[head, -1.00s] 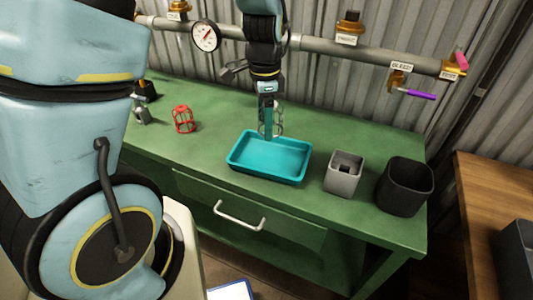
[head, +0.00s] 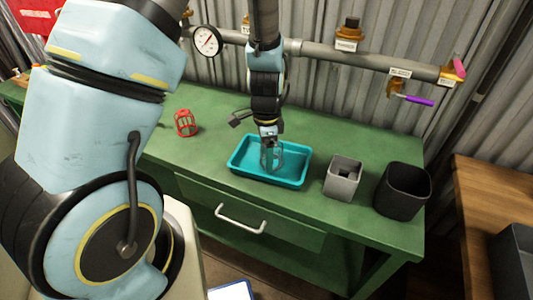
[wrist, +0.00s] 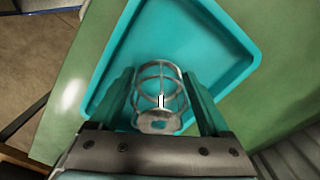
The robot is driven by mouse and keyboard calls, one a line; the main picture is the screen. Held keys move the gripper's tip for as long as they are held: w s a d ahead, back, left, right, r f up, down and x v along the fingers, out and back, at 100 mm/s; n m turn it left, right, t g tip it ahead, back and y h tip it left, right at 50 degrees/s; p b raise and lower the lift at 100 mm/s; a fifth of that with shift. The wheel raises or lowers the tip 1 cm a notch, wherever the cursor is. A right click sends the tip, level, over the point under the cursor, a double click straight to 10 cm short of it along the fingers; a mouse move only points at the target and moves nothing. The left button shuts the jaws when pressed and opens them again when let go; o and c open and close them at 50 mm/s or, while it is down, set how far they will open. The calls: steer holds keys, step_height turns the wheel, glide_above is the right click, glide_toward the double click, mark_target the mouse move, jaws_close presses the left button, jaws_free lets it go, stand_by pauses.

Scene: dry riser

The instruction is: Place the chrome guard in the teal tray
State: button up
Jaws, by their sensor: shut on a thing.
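The chrome guard (wrist: 160,84) is a small wire cage, held between the two fingers of my gripper (wrist: 163,95) in the wrist view. In the head view the guard (head: 277,157) is over the teal tray (head: 305,169), within its rim. My gripper (head: 271,152) is shut on the guard and points down into the tray. The tray is empty apart from the guard and also shows in the wrist view (wrist: 200,35). I cannot tell whether the guard touches the tray floor.
A red cage guard (head: 185,123) stands on the green bench (head: 215,150) left of the tray. A grey square holder (head: 343,178) and a black bin (head: 403,190) stand to the right. A pipe (head: 340,55) with a gauge (head: 206,40) and valves runs behind the bench.

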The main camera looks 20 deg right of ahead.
steer(key=shift+f, duration=0.1)
steer(key=o, duration=1.2)
step_height(320, 180, up, 12)
steer(key=shift+r+b, duration=0.15)
steer(key=shift+b, duration=1.05)
steer(key=a+r+n, duration=0.2)
steer(key=a+n, duration=0.7)
steer(key=a, duration=0.3)
steer(key=a+r+n+t, duration=0.1)
steer(key=a+r+n, duration=0.1)
steer(key=a+n, duration=0.7)
steer(key=a, duration=0.3)
steer(key=shift+w+a+t, duration=0.2)
steer(key=shift+w+t, duration=0.1)
steer(key=shift+w, duration=0.1)
